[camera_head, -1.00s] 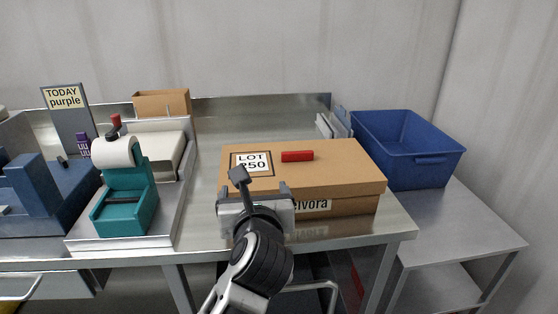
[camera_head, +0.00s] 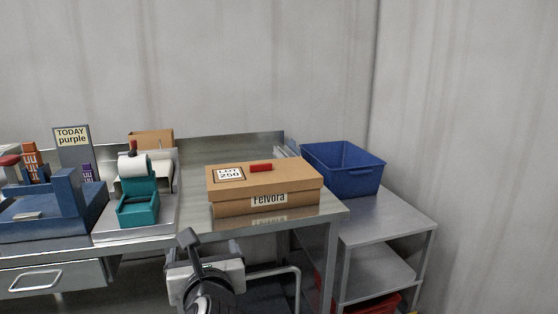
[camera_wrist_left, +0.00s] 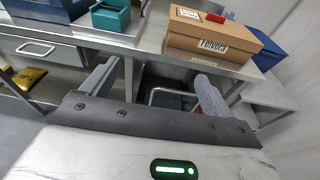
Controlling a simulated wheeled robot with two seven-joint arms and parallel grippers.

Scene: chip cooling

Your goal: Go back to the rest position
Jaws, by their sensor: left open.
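My left gripper (camera_head: 208,258) is low in the head view, in front of the steel table's front edge and below the tabletop. In the left wrist view its two fingers (camera_wrist_left: 150,90) stand wide apart with nothing between them. The closed cardboard box (camera_head: 264,188) marked "LOT 250" and "Felvora" sits on the table, beyond and above the gripper, apart from it. A small red block (camera_head: 261,168) lies on its lid. The box also shows in the left wrist view (camera_wrist_left: 212,42). My right gripper is in neither view.
A blue bin (camera_head: 343,170) stands on a lower steel shelf unit (camera_head: 385,215) to the right. A teal dispenser (camera_head: 138,205), a blue stand (camera_head: 55,220) and a "TODAY purple" sign (camera_head: 73,145) are on the left. A drawer (camera_head: 50,279) hangs under the tabletop.

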